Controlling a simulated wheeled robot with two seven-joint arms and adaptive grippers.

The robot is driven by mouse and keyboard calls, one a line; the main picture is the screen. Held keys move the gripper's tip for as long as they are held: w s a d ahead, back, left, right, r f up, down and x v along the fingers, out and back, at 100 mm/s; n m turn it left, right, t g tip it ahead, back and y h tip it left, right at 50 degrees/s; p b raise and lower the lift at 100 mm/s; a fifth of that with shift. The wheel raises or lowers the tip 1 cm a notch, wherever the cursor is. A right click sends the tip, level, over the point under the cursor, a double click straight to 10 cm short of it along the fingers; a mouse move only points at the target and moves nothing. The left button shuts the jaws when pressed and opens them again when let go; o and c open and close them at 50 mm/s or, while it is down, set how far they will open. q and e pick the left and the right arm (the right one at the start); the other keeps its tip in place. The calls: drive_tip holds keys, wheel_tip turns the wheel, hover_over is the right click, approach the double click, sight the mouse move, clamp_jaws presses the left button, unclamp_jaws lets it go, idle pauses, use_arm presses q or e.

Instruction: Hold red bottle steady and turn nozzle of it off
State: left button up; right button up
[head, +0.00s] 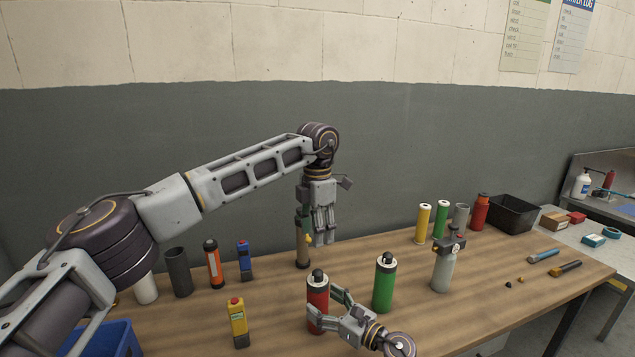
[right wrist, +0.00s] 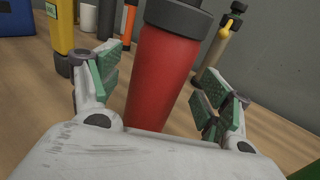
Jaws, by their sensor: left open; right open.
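The red bottle (head: 318,292), with a black cap and nozzle on top, stands upright on the wooden table in the head view. It also fills the middle of the right wrist view (right wrist: 162,75), where its top is cut off. My right gripper (head: 326,309) is open, with one finger on each side of the bottle's body; in the right wrist view (right wrist: 163,92) gaps show between the pads and the bottle. My left gripper (head: 322,238) is open and empty, pointing down above and behind the bottle. The nozzle's setting is too small to tell.
A green bottle (head: 384,285) stands close on the right, and a grey bottle (head: 444,268) beyond it. A yellow tool (head: 238,318) stands on the left. A brown cylinder (head: 302,252) is behind my left gripper. Another red bottle (head: 480,212) stands by a black bin (head: 514,212).

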drive_tip(key=v, duration=0.9)
drive_tip(key=shift+s+d, duration=0.15)
drive_tip(key=shift+s, duration=0.1)
idle(0.3)
